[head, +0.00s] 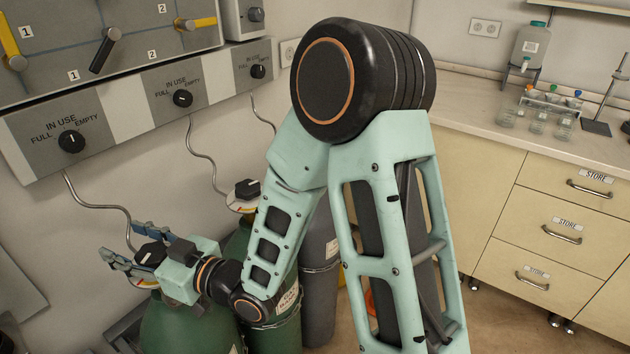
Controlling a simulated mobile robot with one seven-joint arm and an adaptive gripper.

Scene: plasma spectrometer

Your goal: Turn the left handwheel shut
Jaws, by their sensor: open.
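The left handwheel (150,254) is a black knob on top of the left green gas cylinder (182,328), at the lower left of the head view. My gripper (130,246) reaches it from the right. Its blue-grey fingers are open, one on each side of the handwheel. I cannot tell whether either finger touches it. Part of the handwheel and the cylinder top is hidden by my gripper. A second black handwheel (247,189) sits above a round gauge on another green cylinder (285,318), behind and to the right.
A grey cylinder (319,275) stands further right, partly behind my arm. Thin metal tubes (98,207) run from the cylinders up to a wall panel (70,125) with black dials marked FULL and EMPTY. A drawer cabinet (545,235) with glassware on its counter stands at the right.

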